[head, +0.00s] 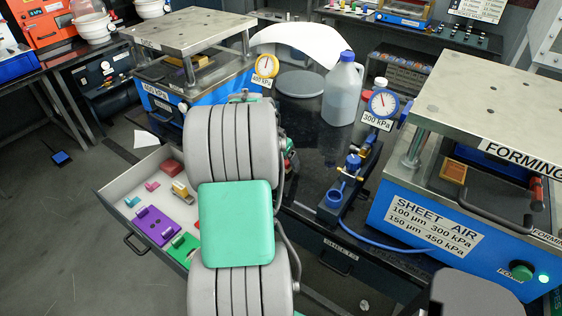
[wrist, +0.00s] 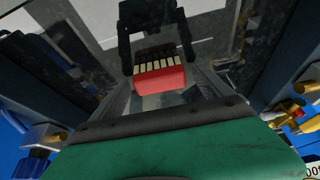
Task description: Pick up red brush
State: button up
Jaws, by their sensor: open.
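The red brush (wrist: 160,82) shows in the wrist view, a red block with a row of cream bristles along its upper edge. My gripper (wrist: 156,52) is open, with one dark finger at each side of the bristles. The brush lines up with the gap between the fingers. I cannot tell whether they touch it or how far apart in depth they are. In the head view my grey and green arm covers the middle, and I cannot make out the gripper or the brush there.
An open drawer (head: 115,192) holds purple, green and red pieces. A translucent jug (head: 343,92) and a round gauge (head: 383,103) stand on the dark bench (head: 310,120). A blue press (head: 400,205) is at right, another (head: 160,100) at left.

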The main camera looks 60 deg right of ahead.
aim_at(280, 159)
jog(key=c, duration=1.5)
jog(key=shift+o, duration=0.2)
jog(key=shift+r, duration=0.15)
jog(key=shift+r, duration=0.3)
jog(key=v, duration=0.2)
jog(key=shift+w+d+r+b, duration=0.1)
jog(key=shift+d+r+b, duration=0.05)
jog(key=shift+r+b, duration=0.25)
jog(key=w+a+r+b, duration=0.1)
jog(key=a+r+b, duration=0.1)
jog(key=a+r, duration=0.7)
jog(key=a, duration=0.4)
jog(key=shift+a+r, duration=0.25)
jog(key=shift+a, duration=0.05)
